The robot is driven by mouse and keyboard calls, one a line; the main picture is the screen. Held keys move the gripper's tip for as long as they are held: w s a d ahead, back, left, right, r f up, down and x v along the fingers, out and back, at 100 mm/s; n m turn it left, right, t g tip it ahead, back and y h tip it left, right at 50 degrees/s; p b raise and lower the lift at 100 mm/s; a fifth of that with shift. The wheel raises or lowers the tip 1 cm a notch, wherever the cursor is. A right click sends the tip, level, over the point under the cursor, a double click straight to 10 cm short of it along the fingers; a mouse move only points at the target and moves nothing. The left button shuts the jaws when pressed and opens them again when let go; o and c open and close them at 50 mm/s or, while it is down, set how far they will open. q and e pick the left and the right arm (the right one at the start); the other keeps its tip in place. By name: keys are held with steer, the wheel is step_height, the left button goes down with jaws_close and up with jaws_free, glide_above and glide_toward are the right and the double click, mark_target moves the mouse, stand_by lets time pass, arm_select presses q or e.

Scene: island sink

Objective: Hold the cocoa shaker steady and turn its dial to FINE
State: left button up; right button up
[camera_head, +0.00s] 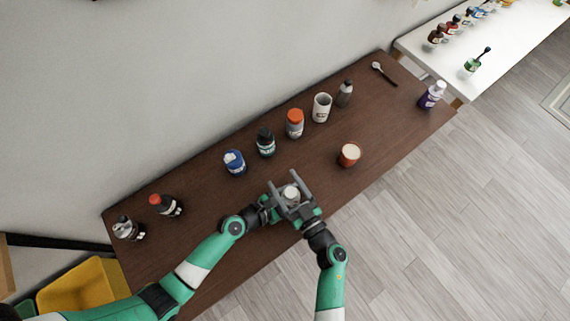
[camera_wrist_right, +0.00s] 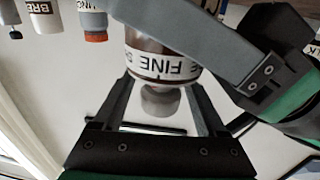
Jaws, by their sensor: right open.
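The cocoa shaker (camera_head: 291,192) stands at the front edge of the brown table, between my two grippers. In the right wrist view it appears upside down: a band with the word FINE (camera_wrist_right: 165,66) around its dark body, and a grey round knob (camera_wrist_right: 160,101) at the end. My right gripper (camera_head: 284,178) is open, its fingers on either side of the shaker's top, with gaps beside the knob. My left gripper (camera_head: 272,207) reaches in from the left. One of its grey fingers (camera_wrist_right: 190,35) lies across the shaker's body; the other is hidden, so its grip is unclear.
A white table (camera_head: 500,50) is at the far right.

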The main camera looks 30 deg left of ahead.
steer(key=shift+a, duration=0.1)
jaws_close()
stand_by(0.3)
steer(key=shift+t, duration=0.3)
steer(key=shift+w+d+m+t+h, duration=0.1)
steer(key=shift+w+m+t+h, duration=0.1)
steer(key=shift+m+t+h, duration=0.55)
steer(key=shift+w+d+m+t+h, duration=0.1)
steer(key=shift+w+m+t+h, duration=0.1)
steer(key=shift+m+t+h, duration=0.5)
steer(key=shift+t, duration=0.25)
jaws_free()
